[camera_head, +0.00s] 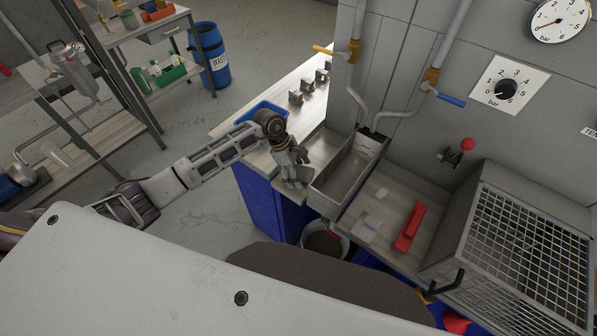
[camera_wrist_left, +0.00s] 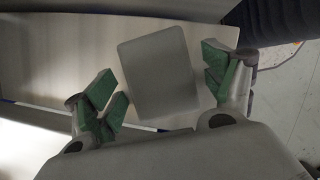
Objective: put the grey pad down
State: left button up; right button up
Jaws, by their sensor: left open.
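The grey pad (camera_wrist_left: 158,72) is a rounded rectangular block. In the left wrist view it lies between the green-lined fingers of my left gripper (camera_wrist_left: 165,88), with a gap on each side. The fingers are open and do not grip it. Under the pad is a pale counter surface (camera_wrist_left: 50,62), and the pad seems to rest on it. In the head view my left gripper (camera_head: 293,170) is low at the counter's end, just left of the steel sink (camera_head: 345,165). The pad is hard to make out there. My right gripper is not in view.
A blue tray (camera_head: 262,108) and several small metal blocks (camera_head: 296,97) are on the counter behind the gripper. A red object (camera_head: 410,228) lies right of the sink, beside a wire cage (camera_head: 520,250). A bucket (camera_head: 325,243) stands below.

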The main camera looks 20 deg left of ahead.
pick_arm(q)
jog(key=shift+r, duration=0.2)
jog(key=shift+r+p, duration=0.15)
jog(key=shift+p, duration=0.2)
jog(key=b+v, duration=0.3)
jog(key=v, duration=0.9)
jog(key=shift+d, duration=0.1)
